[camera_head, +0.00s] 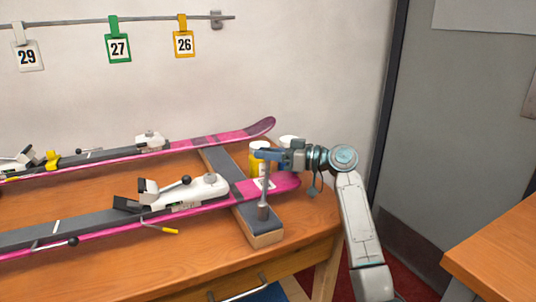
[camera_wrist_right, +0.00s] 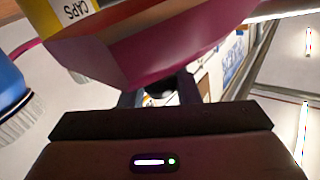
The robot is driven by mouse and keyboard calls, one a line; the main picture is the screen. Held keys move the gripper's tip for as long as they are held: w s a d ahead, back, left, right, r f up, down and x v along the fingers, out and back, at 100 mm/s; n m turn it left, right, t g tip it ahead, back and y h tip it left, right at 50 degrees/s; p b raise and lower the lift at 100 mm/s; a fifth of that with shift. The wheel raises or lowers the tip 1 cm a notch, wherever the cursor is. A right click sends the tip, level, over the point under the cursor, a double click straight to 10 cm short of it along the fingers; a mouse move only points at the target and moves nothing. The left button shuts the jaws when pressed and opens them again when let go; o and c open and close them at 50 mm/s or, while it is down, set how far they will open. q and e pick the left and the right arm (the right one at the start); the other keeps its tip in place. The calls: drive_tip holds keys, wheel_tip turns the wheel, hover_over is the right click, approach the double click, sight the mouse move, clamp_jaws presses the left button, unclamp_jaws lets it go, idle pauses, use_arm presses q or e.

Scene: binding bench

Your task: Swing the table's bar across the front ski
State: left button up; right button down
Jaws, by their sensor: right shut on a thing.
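The front ski (camera_head: 110,227), pink and grey with a white binding, lies lengthwise on the wooden table, its tip at the right. Its pink tip also fills the upper wrist view (camera_wrist_right: 160,50). A metal post (camera_head: 263,205) stands upright at the near end of the grey-topped cross block. A blue-grey piece at its top, probably the bar (camera_head: 268,154), reaches right to my right gripper (camera_head: 285,155). I cannot separate bar from fingers there. My right gripper (camera_wrist_right: 160,95) is shut on a small dark round part between its fingertips. My left gripper is out of view.
A second ski (camera_head: 215,137) lies behind. The grey-topped cross block (camera_head: 220,170) is under both. A yellow-labelled jar (camera_head: 256,165) stands by the ski tips; a blue brush (camera_wrist_right: 10,90) shows at the wrist view's left. Another table edge (camera_head: 490,265) is at right.

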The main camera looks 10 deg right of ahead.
drive_tip(key=c, duration=1.1)
unclamp_jaws()
drive_tip(key=shift+s+d+f, duration=0.1)
drive_tip(key=shift+s+d, duration=0.05)
drive_tip(key=shift+d, duration=0.4)
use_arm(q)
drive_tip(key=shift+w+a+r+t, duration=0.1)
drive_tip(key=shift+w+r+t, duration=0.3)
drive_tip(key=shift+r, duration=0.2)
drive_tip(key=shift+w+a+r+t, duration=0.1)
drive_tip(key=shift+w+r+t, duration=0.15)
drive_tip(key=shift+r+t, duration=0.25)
use_arm(e)
drive_tip(key=v, duration=0.9)
drive_tip(key=shift+s+d, duration=0.2)
drive_tip(key=shift+d, duration=0.1)
drive_tip(key=shift+c, duration=0.4)
